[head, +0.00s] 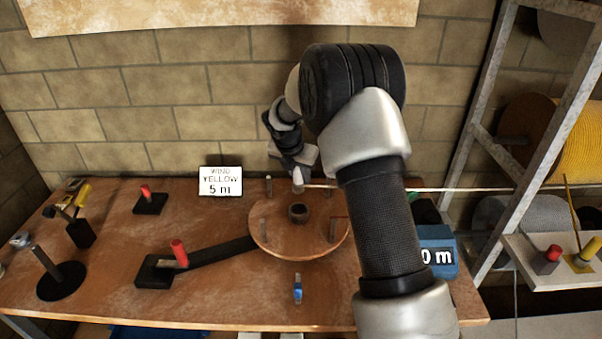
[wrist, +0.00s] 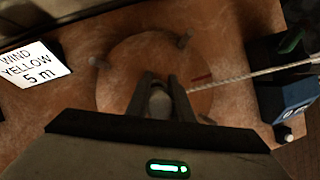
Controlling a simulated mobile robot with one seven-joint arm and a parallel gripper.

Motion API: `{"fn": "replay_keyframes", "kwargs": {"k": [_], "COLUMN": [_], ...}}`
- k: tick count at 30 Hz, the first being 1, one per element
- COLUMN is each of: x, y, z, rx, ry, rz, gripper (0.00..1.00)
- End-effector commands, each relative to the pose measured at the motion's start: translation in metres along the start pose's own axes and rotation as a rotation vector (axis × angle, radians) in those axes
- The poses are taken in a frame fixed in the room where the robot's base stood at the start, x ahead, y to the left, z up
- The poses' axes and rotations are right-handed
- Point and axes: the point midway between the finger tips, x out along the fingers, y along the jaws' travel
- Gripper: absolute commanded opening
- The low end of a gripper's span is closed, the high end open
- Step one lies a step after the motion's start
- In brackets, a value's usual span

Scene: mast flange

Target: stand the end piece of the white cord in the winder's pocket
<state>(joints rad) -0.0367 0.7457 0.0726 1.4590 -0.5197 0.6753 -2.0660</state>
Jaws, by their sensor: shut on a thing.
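My gripper (head: 299,182) is shut on the pale end piece (head: 298,189) of the white cord (head: 440,189), above the far part of the winder's round wooden disc (head: 276,243). In the wrist view the end piece (wrist: 160,102) shows between the two dark fingers (wrist: 160,84). The cord (wrist: 262,72) runs from there to the right. The disc carries several upright pegs and a dark round cup (head: 298,213) near its middle, which looks like the pocket. The cup lies nearer the front than the end piece. In the wrist view I cannot make out the cup.
A crank arm (head: 215,254) with a red handle (head: 179,252) extends left from the disc. A blue length counter (head: 437,250) stands right. A sign (head: 220,181) reads "WIND YELLOW 5 m". A yellow spool (head: 560,135) hangs on the right rack. A small blue item (head: 298,288) lies in front.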

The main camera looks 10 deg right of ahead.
Motion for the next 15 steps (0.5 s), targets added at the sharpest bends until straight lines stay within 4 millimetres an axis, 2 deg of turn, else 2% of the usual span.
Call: {"fn": "replay_keyframes", "kwargs": {"k": [15], "x": [0.040], "y": [0.000], "z": [-0.018], "rx": [0.000], "ry": [0.000], "rz": [0.000], "gripper": [0.00]}}
